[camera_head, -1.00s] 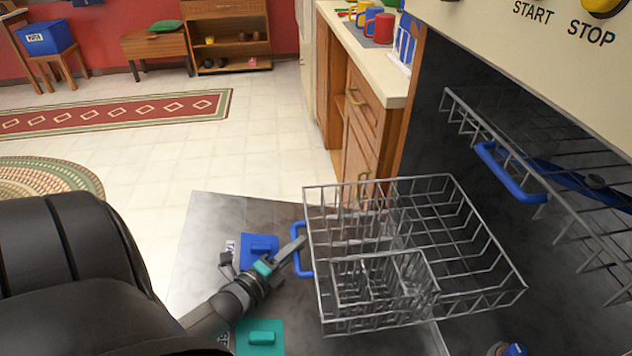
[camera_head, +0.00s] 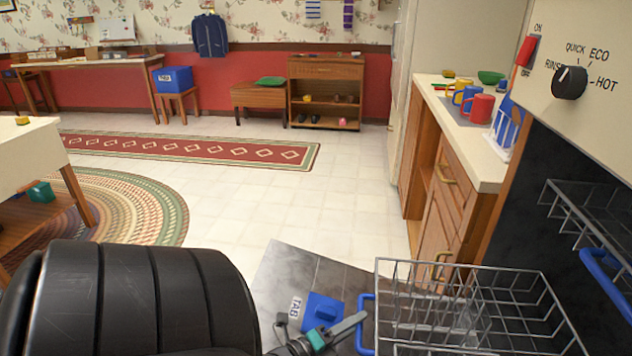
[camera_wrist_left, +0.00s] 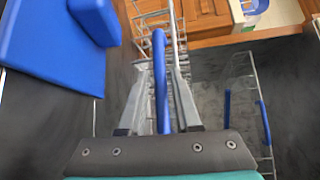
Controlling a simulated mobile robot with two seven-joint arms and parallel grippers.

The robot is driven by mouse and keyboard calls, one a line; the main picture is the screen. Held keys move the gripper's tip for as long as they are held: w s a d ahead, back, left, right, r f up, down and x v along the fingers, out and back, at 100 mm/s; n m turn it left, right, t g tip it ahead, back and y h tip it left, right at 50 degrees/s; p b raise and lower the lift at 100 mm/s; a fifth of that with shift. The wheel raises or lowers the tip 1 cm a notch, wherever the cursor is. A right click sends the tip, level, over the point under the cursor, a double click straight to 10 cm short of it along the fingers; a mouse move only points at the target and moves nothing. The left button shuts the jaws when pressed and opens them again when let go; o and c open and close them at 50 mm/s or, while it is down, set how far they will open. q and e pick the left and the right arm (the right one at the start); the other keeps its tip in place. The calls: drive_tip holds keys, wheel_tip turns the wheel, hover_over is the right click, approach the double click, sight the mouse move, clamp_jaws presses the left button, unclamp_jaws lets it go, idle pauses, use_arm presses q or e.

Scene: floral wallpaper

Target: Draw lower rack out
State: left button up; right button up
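The lower rack (camera_head: 480,312) is a grey wire basket over the open dishwasher door (camera_head: 292,268), on the right of the head view, its lower part cut off. Its blue handle (camera_head: 366,325) faces left. My left gripper (camera_head: 362,318) is at this handle. My right gripper is in neither view.
The upper rack (camera_head: 590,215) with a blue handle (camera_head: 606,272) is inside the dishwasher. A blue tab box (camera_head: 322,309) lies on the door beside my gripper. A counter (camera_head: 470,150) with mugs stands behind. The tiled floor (camera_head: 330,215) is open.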

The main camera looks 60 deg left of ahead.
use_arm(q)
drive_tip(key=s+p, duration=0.1)
drive_tip(key=s, duration=0.3)
drive_tip(key=s+r+p, duration=0.1)
drive_tip(key=s, duration=0.4)
drive_tip(key=s+d+p, duration=0.1)
drive_tip(key=s, duration=0.3)
drive_tip(key=shift+s+d+r, duration=0.1)
drive_tip(key=shift+s+r, duration=0.05)
drive_tip(key=shift+r, duration=0.25)
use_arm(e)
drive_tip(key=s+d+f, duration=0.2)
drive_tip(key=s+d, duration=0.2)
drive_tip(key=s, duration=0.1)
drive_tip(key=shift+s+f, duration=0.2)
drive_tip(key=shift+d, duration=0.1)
use_arm(q)
drive_tip(key=shift+r, duration=0.15)
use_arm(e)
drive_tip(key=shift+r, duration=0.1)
